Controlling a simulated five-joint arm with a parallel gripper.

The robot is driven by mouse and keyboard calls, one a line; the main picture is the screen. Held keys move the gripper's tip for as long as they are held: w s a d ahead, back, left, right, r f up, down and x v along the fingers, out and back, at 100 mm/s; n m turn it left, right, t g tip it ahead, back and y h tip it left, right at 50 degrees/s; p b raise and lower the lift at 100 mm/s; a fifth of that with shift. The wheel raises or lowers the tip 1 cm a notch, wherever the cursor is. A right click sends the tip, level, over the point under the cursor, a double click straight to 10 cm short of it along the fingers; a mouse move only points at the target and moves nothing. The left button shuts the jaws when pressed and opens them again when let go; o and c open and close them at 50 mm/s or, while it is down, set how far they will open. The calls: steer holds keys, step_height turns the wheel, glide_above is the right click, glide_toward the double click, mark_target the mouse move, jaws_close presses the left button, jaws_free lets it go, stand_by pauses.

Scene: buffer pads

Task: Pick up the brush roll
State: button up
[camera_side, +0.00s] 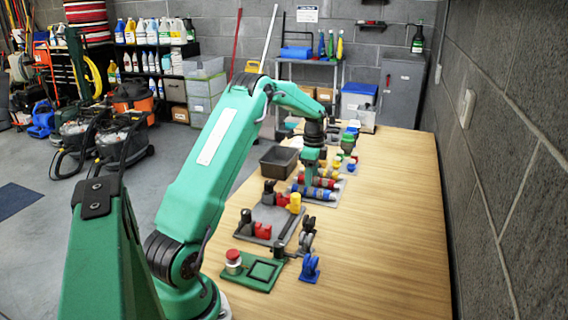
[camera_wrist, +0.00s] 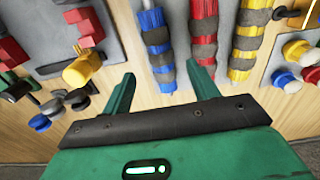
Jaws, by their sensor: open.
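Three brush rolls with grey bands lie side by side in the wrist view: a blue one (camera_wrist: 151,20), a red one (camera_wrist: 203,28) and a yellow one (camera_wrist: 243,44). The rolls also show as a banded group (camera_side: 318,193) in the side view, partly hidden by my gripper (camera_side: 309,178). My gripper (camera_wrist: 161,70) is open, with nothing held. In the wrist view the blue roll's near end shows between the two fingertips, and the red roll is by the right fingertip. I cannot tell the height of the fingers above the rolls.
A grey tray (camera_wrist: 55,22) with red and yellow parts lies left of the rolls. Small blue, white and red knobs (camera_wrist: 285,80) are to the right. A dark bin (camera_side: 279,161) stands on the table's left side. The table's right side (camera_side: 385,220) is clear beside the wall.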

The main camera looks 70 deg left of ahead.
mark_target(311, 192)
steer(key=shift+f, duration=0.1)
steer(key=shift+f, duration=2.5)
steer(key=shift+c, duration=0.2)
steer(key=c, duration=1.1)
